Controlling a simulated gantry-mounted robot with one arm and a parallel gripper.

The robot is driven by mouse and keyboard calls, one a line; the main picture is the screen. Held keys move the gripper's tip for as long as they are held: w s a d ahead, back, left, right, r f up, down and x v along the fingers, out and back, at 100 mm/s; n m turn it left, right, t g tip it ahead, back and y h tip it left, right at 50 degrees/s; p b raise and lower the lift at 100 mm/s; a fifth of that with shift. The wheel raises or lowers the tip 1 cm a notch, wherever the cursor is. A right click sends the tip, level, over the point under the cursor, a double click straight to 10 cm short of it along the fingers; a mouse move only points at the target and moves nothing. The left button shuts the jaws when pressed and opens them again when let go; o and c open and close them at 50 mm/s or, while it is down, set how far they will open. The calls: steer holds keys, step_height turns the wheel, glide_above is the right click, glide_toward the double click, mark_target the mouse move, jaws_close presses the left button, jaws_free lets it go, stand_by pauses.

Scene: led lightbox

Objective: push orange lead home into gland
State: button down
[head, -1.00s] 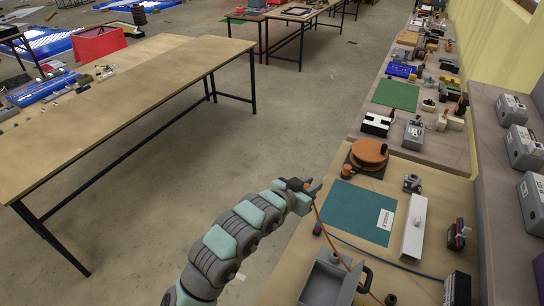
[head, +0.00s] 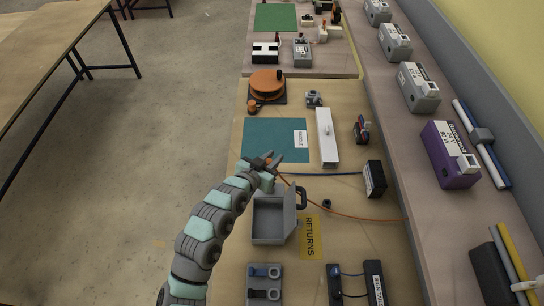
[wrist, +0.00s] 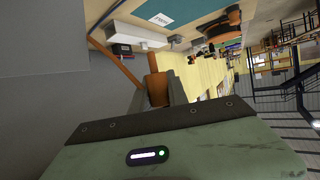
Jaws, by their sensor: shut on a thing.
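My gripper (head: 272,160) is above the near left edge of the teal mat in the head view, shut on the orange lead (head: 340,215). In the wrist view a thick orange-brown piece (wrist: 157,88) sits between my fingers, with the thin orange lead (wrist: 122,68) running up and left from it. In the head view the lead runs from the gripper past the grey open box (head: 268,220) toward the right side of the bench. The lead's tip is too small to make out in the head view. I cannot tell which part is the gland.
A teal mat (head: 268,140), a white channel (head: 326,138) and an orange reel (head: 267,83) lie beyond the gripper. A blue cable (head: 325,174) leads to a black block (head: 374,179). A yellow RETURNS label (head: 307,236) lies right of the box. Open floor is at left.

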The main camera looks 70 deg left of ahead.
steer(key=shift+f+b, duration=2.85)
steer(key=shift+f, duration=1.1)
steer(key=shift+f+b, duration=1.4)
steer(key=shift+f, duration=0.3)
steer(key=c, duration=1.2)
jaws_free()
steer(key=shift+s, duration=0.1)
steer(key=p+v, duration=0.3)
steer(key=v, duration=0.5)
steer(key=shift+p, duration=0.3)
